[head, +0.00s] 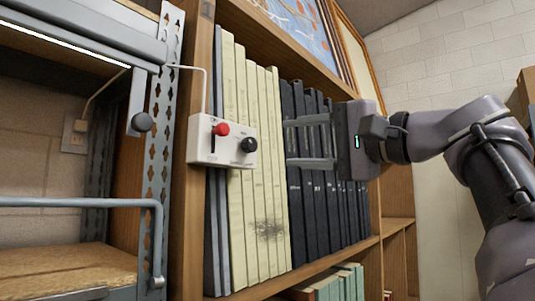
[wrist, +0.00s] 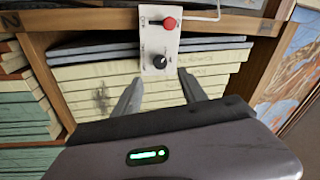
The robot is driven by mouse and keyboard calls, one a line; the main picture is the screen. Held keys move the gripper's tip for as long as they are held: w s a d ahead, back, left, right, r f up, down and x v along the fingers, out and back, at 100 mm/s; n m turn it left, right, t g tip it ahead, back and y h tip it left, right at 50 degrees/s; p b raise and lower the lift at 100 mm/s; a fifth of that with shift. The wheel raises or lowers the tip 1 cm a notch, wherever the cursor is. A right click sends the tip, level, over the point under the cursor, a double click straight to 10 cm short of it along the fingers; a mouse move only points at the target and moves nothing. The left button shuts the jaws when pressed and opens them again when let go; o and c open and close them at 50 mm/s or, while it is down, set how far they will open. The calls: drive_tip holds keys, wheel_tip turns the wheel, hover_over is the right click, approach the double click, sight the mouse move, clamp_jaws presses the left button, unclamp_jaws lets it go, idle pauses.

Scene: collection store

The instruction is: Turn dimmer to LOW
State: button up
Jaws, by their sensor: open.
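A small white control box (head: 222,142) is fixed to the edge of the wooden shelf upright in the head view. It carries a red knob (head: 221,129) at upper left and a black round knob (head: 248,145) at right. In the wrist view the box (wrist: 158,38) shows the red knob (wrist: 169,23) and the black knob (wrist: 160,61), with small lettering I cannot read. My gripper (head: 285,143) is open and empty, to the right of the box in the head view. In the wrist view its fingertips (wrist: 158,76) sit either side of the black knob, apart from it.
Cream binders (head: 258,190) and dark binders (head: 318,190) fill the shelf behind my gripper. A thin white cable (head: 205,85) runs from the box. A grey metal rack (head: 158,150) with a rail stands at left. A framed picture (head: 290,30) is above.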

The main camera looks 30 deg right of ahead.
drive_tip(key=v, duration=0.7)
drive_tip(key=shift+b, duration=0.4)
drive_tip(key=shift+s+d, duration=0.1)
